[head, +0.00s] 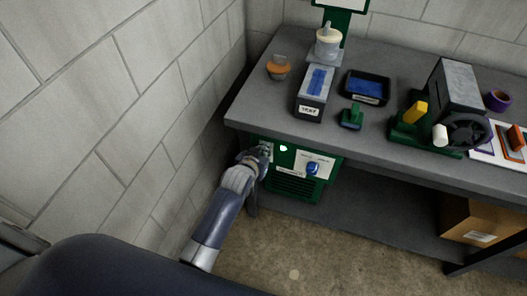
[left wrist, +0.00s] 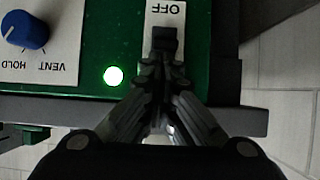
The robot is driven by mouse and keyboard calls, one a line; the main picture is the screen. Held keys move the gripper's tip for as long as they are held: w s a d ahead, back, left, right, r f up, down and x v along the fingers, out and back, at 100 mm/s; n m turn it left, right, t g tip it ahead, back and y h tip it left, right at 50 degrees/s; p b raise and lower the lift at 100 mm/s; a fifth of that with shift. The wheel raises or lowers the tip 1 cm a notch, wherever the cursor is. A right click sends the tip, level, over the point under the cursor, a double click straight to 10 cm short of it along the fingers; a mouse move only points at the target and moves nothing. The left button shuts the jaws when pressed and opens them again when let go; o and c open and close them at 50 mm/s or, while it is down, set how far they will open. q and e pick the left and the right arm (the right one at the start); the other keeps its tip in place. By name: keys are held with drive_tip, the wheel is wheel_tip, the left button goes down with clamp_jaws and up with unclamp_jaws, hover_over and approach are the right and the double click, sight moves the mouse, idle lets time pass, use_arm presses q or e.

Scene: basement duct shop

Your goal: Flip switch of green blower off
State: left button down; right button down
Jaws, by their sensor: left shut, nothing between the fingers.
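The green blower (head: 292,188) sits under the left end of the workbench, with its front panel facing out. Its black switch (left wrist: 165,38) is on a pale plate marked OFF, at the top middle of the left wrist view. A green lamp (left wrist: 114,76) beside the plate glows; it also shows in the head view (head: 283,148). My left gripper (head: 264,152) is at the panel's left side, shut and empty. Its fingertips (left wrist: 163,62) are right at the switch and partly hide it; I cannot tell whether they touch it. My right gripper is out of view.
A blue knob (left wrist: 27,29) marked VENT and HOLD is on the same panel. The workbench (head: 236,112) overhangs the blower and holds a grey box, a black tray (head: 366,87) and a green machine. A block wall (head: 150,100) stands close on the left.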

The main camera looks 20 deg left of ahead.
use_arm(q)
drive_tip(key=shift+s+f+t+b, duration=0.15)
drive_tip(key=shift+f+t+b, duration=0.05)
drive_tip(key=shift+t+b, duration=0.25)
drive_tip(key=shift+s+f+b, duration=0.1)
drive_tip(key=shift+s+b, duration=0.05)
drive_tip(key=shift+b, duration=0.25)
drive_tip(key=shift+s+f+t, duration=0.1)
drive_tip(key=shift+t, duration=0.25)
drive_tip(key=shift+s+f+t, duration=0.15)
drive_tip(key=shift+s+f, duration=0.3)
drive_tip(key=shift+f, duration=0.2)
drive_tip(key=shift+s+f+t, duration=0.15)
drive_tip(key=shift+s+f, duration=0.25)
drive_tip(key=shift+f, duration=0.25)
drive_tip(key=shift+f, duration=0.15)
idle(1.2)
drive_tip(key=shift+r+p, duration=0.7)
drive_tip(key=shift+r, duration=0.15)
